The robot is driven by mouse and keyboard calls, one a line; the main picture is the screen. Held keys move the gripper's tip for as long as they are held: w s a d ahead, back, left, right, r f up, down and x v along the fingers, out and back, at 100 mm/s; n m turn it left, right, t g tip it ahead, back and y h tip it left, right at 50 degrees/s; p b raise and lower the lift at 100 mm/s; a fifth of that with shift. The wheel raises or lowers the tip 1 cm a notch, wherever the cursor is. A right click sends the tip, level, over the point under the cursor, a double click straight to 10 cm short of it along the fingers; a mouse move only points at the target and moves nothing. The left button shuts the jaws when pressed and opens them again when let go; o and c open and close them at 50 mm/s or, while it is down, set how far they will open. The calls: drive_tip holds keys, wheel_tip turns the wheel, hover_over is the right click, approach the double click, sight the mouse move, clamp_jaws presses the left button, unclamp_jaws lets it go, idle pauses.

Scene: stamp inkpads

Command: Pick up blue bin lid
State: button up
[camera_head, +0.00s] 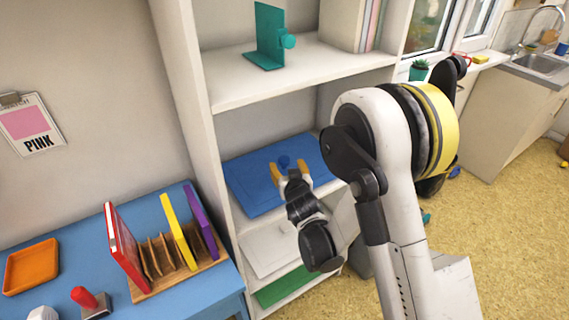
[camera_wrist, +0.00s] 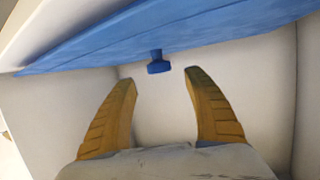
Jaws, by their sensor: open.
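The blue bin lid (camera_head: 250,185) lies flat on a middle shelf of the white shelf unit. Its small round knob (camera_head: 284,161) stands up near the lid's middle. In the wrist view the lid (camera_wrist: 190,32) spans the top of the picture, with its knob (camera_wrist: 158,66) sticking out from it. My gripper (camera_head: 291,171) has two yellow fingers and is over the lid, close to the knob. In the wrist view my gripper (camera_wrist: 160,78) is open, with the knob just beyond the fingertips and between them in the picture. Nothing is held.
A white panel (camera_head: 270,248) and a green panel (camera_head: 280,288) lie on lower shelves. A blue table (camera_head: 75,245) with a book rack is at lower left.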

sight(284, 160)
drive_tip(key=shift+b+x, duration=0.35)
drive_tip(key=shift+x, duration=0.4)
drive_tip(key=b+x, duration=0.2)
drive_tip(key=x, duration=0.2)
drive_tip(key=shift+f, duration=0.15)
drive_tip(key=shift+w, duration=0.25)
clamp_jaws()
